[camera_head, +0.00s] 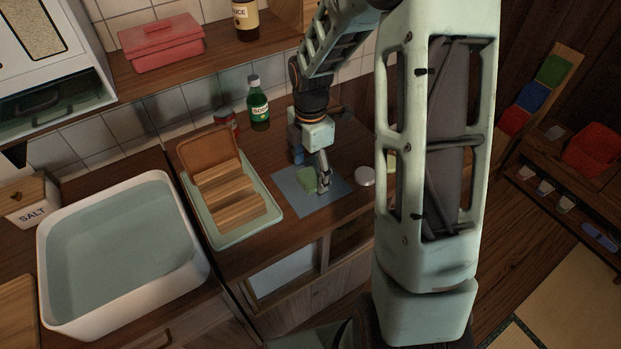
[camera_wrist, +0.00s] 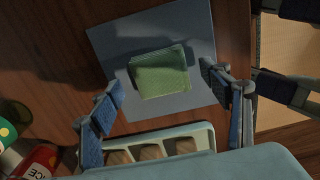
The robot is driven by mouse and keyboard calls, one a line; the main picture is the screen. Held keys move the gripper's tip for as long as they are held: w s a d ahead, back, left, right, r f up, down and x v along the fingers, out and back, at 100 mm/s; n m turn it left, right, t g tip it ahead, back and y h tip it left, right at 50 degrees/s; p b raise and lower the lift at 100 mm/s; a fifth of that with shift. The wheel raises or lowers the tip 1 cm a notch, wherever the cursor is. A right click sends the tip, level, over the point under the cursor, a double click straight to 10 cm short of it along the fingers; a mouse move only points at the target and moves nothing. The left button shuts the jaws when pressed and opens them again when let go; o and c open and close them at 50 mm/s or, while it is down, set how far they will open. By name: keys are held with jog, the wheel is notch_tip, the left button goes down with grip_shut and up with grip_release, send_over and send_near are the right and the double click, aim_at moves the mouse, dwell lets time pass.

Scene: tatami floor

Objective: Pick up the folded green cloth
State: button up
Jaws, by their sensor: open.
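The folded green cloth (camera_wrist: 161,74) lies on a blue-grey mat (camera_wrist: 110,40) in the wrist view. In the head view the cloth (camera_head: 307,181) shows on the mat (camera_head: 290,196) on the wooden counter, partly hidden by my gripper (camera_head: 318,180). In the wrist view my gripper (camera_wrist: 160,95) is open. Its two blue-padded fingers stand apart, one to the left and one to the right of the cloth's near end, with nothing held between them. I cannot tell the exact height of the fingertips above the mat.
A tray (camera_head: 257,229) with wooden slats stands left of the mat. A green bottle (camera_head: 258,106) and a small red item (camera_head: 226,121) stand behind. A white round object (camera_head: 364,176) lies right of the mat. A large white basin (camera_head: 52,296) is at the left.

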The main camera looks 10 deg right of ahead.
jog(key=shift+f, duration=0.4)
jog(key=shift+c, duration=0.3)
jog(key=c, duration=1.2)
jog(key=shift+r, duration=0.15)
